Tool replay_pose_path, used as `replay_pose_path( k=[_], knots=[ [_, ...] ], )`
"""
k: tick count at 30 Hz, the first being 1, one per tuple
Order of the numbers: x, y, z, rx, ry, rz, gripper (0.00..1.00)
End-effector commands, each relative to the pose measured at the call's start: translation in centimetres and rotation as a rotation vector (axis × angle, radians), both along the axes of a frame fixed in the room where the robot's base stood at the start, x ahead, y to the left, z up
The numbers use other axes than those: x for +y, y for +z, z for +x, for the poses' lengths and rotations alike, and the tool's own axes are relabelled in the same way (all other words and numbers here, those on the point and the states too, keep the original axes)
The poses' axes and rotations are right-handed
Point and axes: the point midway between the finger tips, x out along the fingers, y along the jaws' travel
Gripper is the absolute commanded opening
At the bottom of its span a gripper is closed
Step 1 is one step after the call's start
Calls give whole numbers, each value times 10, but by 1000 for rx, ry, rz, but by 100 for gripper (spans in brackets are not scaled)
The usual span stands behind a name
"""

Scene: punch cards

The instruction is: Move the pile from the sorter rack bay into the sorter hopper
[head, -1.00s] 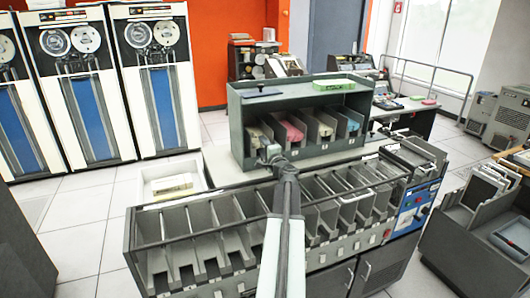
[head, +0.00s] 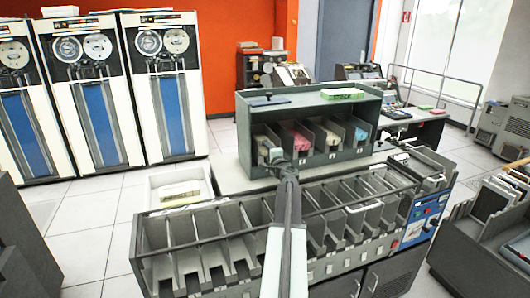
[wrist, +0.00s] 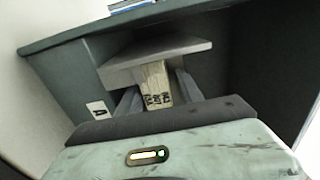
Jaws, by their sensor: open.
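The rack (head: 307,104) is a dark green-grey case of open bays on the worktop. A cream pile (head: 262,142) is in its leftmost bay. In the wrist view the cream pile (wrist: 157,84) has dark printed marks, with a tag "A" at its left and a grey slab right above it. My gripper (head: 272,157) is at the front of that bay. In the wrist view my gripper (wrist: 158,97) is open, its grey fingers on either side of the pile; I cannot tell if they touch it. The sorter (head: 280,228) stands in front; its right-end tray (head: 424,163) may be the hopper.
Other bays hold a pink pile (head: 299,137), a cream one and a teal one. A green box (head: 342,94) lies on the rack's top. A white tray (head: 180,187) is left of the sorter. A dark cart (head: 480,245) stands at the right.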

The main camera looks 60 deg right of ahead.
Motion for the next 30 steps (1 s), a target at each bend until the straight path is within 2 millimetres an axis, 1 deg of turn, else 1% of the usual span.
replay_pose_path(
  k=[5, 13, 22, 30],
  knots=[
    [0, 1, 0, 0, 0, 0, 44],
    [0, 16, -1, 0, -1, 0, 44],
    [0, 16, -1, 0, -1, 0, 44],
    [2, 23, -4, 0, -1, 0, 44]
  ],
)
